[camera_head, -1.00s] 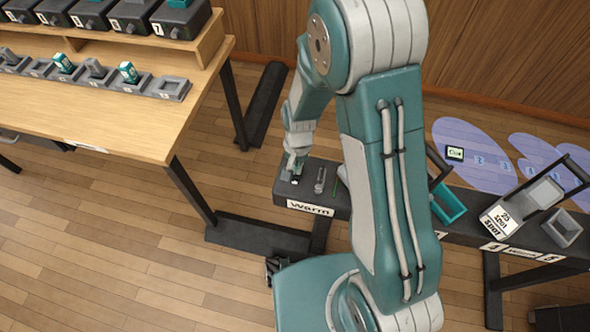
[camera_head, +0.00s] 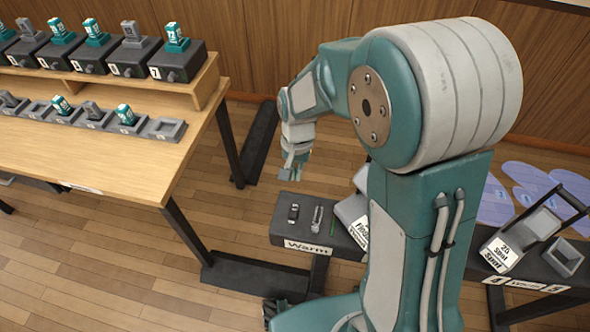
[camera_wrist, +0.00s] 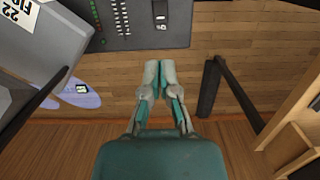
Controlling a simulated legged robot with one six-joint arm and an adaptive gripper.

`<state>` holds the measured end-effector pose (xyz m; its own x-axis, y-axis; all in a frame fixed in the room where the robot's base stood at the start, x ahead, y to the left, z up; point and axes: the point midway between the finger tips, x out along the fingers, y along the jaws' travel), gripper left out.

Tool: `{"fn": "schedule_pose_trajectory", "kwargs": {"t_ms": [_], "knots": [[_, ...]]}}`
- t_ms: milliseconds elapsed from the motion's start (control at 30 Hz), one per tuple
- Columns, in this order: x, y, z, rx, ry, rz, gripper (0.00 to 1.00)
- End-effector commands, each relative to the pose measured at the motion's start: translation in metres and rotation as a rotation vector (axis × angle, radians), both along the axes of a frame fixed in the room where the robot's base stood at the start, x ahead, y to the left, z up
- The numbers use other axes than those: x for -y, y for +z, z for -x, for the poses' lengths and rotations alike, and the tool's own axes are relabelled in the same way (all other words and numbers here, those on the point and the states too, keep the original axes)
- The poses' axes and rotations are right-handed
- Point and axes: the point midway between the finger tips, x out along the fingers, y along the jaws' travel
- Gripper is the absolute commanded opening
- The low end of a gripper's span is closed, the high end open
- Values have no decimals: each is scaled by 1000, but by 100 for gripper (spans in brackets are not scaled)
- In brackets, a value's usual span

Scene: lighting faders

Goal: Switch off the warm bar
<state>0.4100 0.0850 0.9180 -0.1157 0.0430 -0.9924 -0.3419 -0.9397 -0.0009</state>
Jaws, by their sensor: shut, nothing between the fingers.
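The black warm panel (camera_head: 278,222) carries a white label reading "Warm" (camera_head: 307,247) on its front edge. On its top are a small dark switch (camera_head: 293,212) at the left, a grey slider (camera_head: 317,217) beside it and a thin green strip to the right. I cannot tell the switch's position.
More panels and grey angled boxes stand right of the warm panel, partly behind my arm. A spotlight box with a black handle (camera_head: 505,252) is at the right. A wooden table (camera_head: 120,165) with several dark units is at the left.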

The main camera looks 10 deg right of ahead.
Motion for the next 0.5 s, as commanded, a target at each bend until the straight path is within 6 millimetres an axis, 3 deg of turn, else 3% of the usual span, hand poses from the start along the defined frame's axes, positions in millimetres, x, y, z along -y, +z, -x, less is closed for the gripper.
{"fn": "schedule_pose_trajectory", "kwargs": {"t_ms": [400,500], "knots": [[-2,7,0,1,2,1,0],[-7,9,7,1,5,1,0]]}}
